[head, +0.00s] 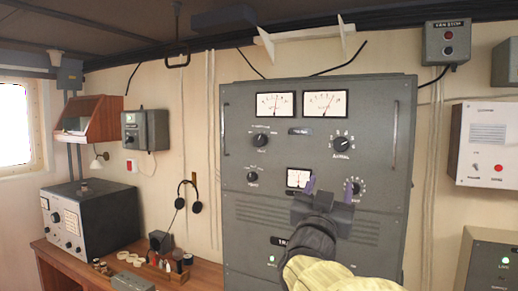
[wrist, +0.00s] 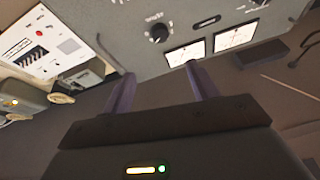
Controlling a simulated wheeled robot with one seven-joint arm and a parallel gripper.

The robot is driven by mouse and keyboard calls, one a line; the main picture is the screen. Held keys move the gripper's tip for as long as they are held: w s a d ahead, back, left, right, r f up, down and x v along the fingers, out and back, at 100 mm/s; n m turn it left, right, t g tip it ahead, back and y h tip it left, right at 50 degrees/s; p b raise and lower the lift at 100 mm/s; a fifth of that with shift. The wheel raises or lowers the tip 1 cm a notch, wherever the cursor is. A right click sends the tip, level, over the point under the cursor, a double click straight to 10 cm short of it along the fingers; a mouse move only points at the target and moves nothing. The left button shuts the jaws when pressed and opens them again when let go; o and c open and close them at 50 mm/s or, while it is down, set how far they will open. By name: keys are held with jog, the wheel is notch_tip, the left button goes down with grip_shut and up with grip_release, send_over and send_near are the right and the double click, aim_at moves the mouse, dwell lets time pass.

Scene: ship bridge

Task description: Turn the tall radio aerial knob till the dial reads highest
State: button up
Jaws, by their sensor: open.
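The tall grey radio cabinet (head: 236,207) stands against the wall. Its black aerial knob (head: 342,144), with numbers around it and a label below, is right of centre under two white dials. The right dial (head: 325,103) has its needle leaning right; the left dial (head: 276,105) has its needle near the middle. My gripper (head: 331,187) is open and empty, below the aerial knob and in front of the lower panel. In the wrist view, a black knob (wrist: 158,33), apparently the aerial knob, is beyond the open fingers (wrist: 158,76), with no contact.
A small meter (head: 296,177) and a lower right knob (head: 355,187) are partly behind my fingers. Two more knobs are at the left of the panel. Vertical handles (head: 394,134) edge the cabinet. A wooden desk (head: 205,272) with equipment stands left; a white box (head: 484,144) hangs right.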

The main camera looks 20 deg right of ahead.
aim_at(341, 146)
jog(key=p+x, duration=0.9)
jog(key=x, duration=0.7)
jog(key=shift+w+d+r, duration=0.2)
jog(key=shift+r, duration=0.05)
jog(key=shift+w+d+p, duration=0.25)
jog(key=shift+w+p, duration=0.05)
jog(key=shift+p, duration=0.1)
jog(key=shift+c, duration=0.2)
jog(key=c, duration=0.9)
